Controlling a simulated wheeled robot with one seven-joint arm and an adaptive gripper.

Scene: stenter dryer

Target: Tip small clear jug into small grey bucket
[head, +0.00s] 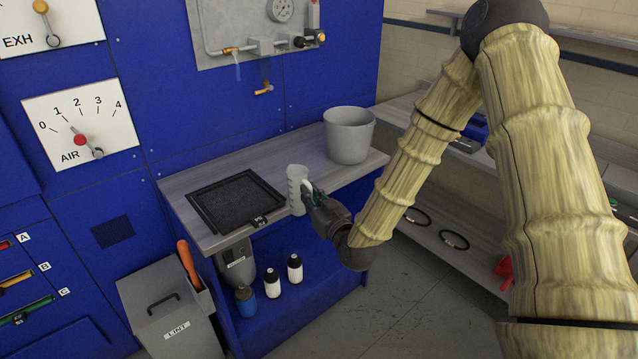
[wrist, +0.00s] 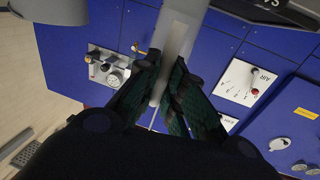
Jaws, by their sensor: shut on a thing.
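The small clear jug (head: 297,189) is a pale, translucent vessel, held upright at the front edge of the grey bench. My gripper (head: 312,192) is shut on it from the right, seemingly by its handle. In the wrist view the jug (wrist: 178,40) shows as a pale shape between the fingertips of my gripper (wrist: 166,82). The small grey bucket (head: 349,136) stands upright on the bench, behind and to the right of the jug, apart from it. I cannot see into the jug, and the bucket's floor is hidden.
A black tray (head: 236,203) lies on the bench left of the jug. The bench top (head: 300,157) is clear between tray and bucket. Bottles (head: 273,283) stand on the shelf below. A lint bin (head: 165,305) stands at the front left. Blue panels rise behind.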

